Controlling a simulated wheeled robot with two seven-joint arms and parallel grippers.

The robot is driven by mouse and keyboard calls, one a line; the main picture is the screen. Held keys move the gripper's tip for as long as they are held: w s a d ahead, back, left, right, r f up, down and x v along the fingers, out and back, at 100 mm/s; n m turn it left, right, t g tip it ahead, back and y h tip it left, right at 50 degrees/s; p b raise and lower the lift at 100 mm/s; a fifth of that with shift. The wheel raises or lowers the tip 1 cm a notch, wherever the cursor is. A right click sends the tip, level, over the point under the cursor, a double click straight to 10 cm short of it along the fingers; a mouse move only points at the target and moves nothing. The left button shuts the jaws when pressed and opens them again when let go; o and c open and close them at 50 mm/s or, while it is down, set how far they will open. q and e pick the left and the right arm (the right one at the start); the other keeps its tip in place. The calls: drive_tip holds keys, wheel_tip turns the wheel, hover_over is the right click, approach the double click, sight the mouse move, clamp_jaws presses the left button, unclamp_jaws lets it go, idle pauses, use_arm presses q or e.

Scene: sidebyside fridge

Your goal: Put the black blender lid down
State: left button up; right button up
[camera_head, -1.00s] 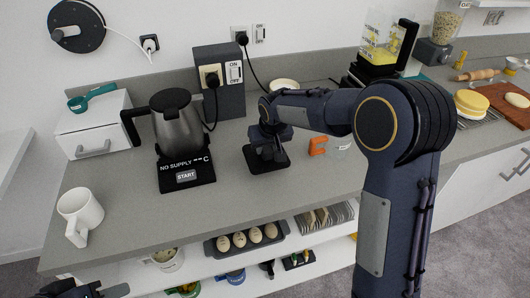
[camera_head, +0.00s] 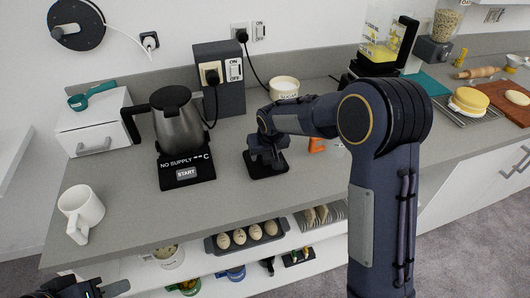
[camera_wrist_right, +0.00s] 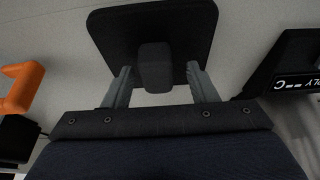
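The black blender lid (camera_head: 266,170) lies flat on the grey counter, right of the kettle base. In the right wrist view the lid (camera_wrist_right: 196,24) is a dark rounded square with a raised knob (camera_wrist_right: 155,68). My right gripper (camera_head: 267,147) is directly over the lid. In its wrist view the gripper (camera_wrist_right: 161,86) is open, with a finger on each side of the knob and a visible gap on both sides. My left gripper (camera_head: 100,290) is only partly in view at the bottom left edge; its opening is unclear.
The kettle (camera_head: 178,122) on its base stands left of the lid. A white mug (camera_head: 80,212) is at the front left. An orange object (camera_head: 316,146) is just right of the lid, partly hidden by my right arm. A white sugar bowl (camera_head: 284,88) stands behind. Counter between mug and lid is clear.

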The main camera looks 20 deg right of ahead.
drive_tip(key=shift+r, duration=0.1)
drive_tip(key=b+v, duration=0.1)
drive_tip(key=v, duration=1.1)
drive_tip(key=s+d+r+m+y, duration=0.1)
drive_tip(key=s+d, duration=0.2)
drive_tip(key=s, duration=0.6)
drive_tip(key=s+d+r+m+y, duration=0.1)
drive_tip(key=s+d+y, duration=0.15)
drive_tip(key=s, duration=0.65)
drive_tip(key=s+a+f+t, duration=0.1)
drive_tip(key=s+f, duration=0.3)
drive_tip(key=s, duration=0.8)
drive_tip(key=shift+s+a, duration=0.25)
drive_tip(key=shift+a, duration=0.35)
